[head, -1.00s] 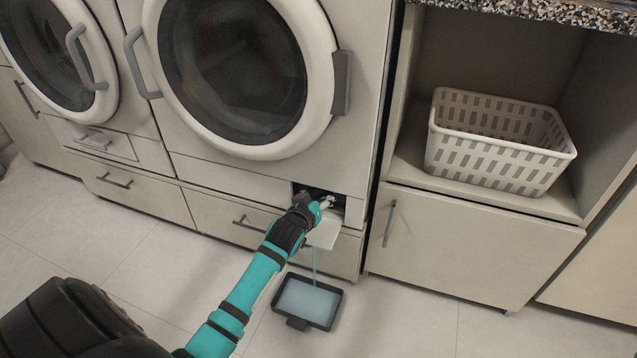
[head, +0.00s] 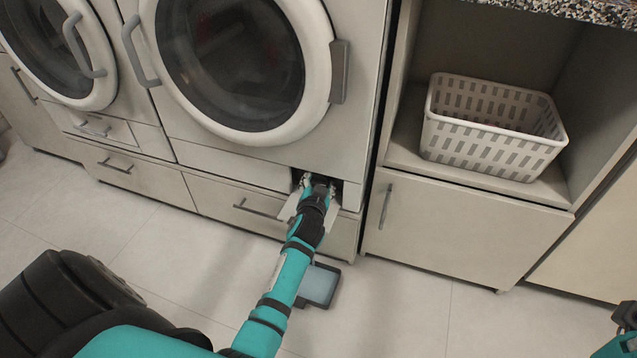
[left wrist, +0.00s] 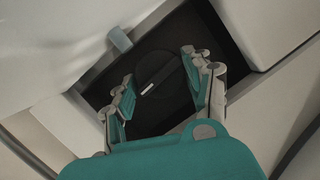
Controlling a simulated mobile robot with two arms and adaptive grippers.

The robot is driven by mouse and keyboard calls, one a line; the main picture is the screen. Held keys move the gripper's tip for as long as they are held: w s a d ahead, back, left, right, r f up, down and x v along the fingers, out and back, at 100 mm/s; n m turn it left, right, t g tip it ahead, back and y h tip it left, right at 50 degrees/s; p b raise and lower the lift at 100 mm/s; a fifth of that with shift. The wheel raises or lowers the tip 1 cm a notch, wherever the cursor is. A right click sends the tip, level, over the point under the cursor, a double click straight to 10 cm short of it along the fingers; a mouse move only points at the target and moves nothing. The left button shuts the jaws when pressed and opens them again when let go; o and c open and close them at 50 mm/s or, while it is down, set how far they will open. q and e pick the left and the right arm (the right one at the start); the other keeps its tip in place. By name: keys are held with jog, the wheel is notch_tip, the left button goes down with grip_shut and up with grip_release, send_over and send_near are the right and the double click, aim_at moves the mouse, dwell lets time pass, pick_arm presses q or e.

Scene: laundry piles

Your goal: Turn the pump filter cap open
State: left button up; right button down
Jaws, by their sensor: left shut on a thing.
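The pump filter cap (left wrist: 160,73) is a dark round cap with a raised bar and a white mark, inside the dark recess (head: 350,196) low on the right-hand machine. It shows in the left wrist view; in the head view my gripper hides it. My left gripper (left wrist: 157,66) is in the recess, its fingers on either side of the cap and shut on it. It also shows in the head view (head: 318,183). The white flap (head: 334,214) hangs open below the recess. My right gripper's fingers are out of view; only dark and teal arm parts show at the right edge.
A dark tray (head: 336,290) with pale blue liquid lies on the floor below the recess, partly behind my left arm. A small grey-blue piece (left wrist: 121,39) sticks out beside the cap. A white basket (head: 490,140) stands in the cubby at right. Floor at right is clear.

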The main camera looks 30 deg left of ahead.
pick_arm(q)
jog(key=shift+w+d, duration=0.1)
jog(key=shift+d, duration=0.05)
dwell(0.3)
jog(key=o, duration=0.9)
jog(key=shift+c, duration=0.2)
jog(key=v, duration=0.7)
jog(key=shift+s+d, duration=0.15)
jog(key=shift+s, duration=0.05)
